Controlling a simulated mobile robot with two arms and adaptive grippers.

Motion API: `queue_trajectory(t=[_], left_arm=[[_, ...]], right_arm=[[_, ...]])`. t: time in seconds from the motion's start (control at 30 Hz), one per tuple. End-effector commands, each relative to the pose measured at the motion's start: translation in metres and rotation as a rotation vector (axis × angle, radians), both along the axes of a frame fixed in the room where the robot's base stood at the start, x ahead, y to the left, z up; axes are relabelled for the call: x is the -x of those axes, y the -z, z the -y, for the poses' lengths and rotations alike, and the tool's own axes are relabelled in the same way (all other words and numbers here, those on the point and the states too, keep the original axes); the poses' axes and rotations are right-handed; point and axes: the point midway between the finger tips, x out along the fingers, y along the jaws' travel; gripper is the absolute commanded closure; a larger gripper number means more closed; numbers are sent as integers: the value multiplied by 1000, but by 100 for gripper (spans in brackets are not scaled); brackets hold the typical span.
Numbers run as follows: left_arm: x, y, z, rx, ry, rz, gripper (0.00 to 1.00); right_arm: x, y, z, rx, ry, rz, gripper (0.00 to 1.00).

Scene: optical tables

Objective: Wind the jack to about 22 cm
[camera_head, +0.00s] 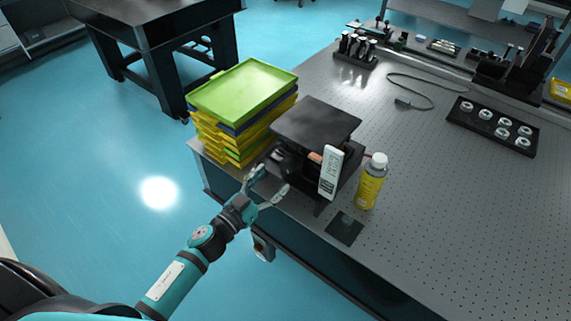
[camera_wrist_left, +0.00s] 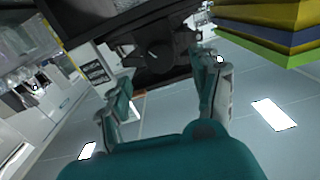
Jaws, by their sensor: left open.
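The black jack (camera_head: 315,122) stands near the front edge of the optical table, its flat top plate raised above its base. A white scale label (camera_head: 330,172) stands upright at its front; its figures are too small to read. A dark knob (camera_head: 284,158) shows at the jack's left front side, and in the left wrist view the dark knob (camera_wrist_left: 157,48) lies beyond the fingertips. My left gripper (camera_head: 270,184) is open and empty, just in front of the knob and apart from it. In the left wrist view its fingers (camera_wrist_left: 165,78) are spread wide. My right gripper is out of view.
A stack of yellow, blue and green trays (camera_head: 244,92) stands close left of the jack. A yellow bottle (camera_head: 370,183) stands close to its right, and a small black plate (camera_head: 345,228) lies in front. A cable (camera_head: 425,90) and a black holder (camera_head: 492,127) lie farther back.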

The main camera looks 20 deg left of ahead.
Motion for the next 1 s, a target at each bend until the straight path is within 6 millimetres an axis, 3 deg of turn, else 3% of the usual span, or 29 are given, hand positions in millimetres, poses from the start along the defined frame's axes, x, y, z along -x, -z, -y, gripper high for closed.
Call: queue_trajectory(t=[0.1,0.3,0.73,1.0], left_arm=[[-25,-2,9,1,-1,2,35],[-51,0,19,1,-1,1,35],[-60,0,22,0,1,0,35],[-60,0,22,0,0,0,69]], right_arm=[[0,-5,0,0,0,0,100],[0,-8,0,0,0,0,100],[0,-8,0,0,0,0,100],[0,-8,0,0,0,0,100]])
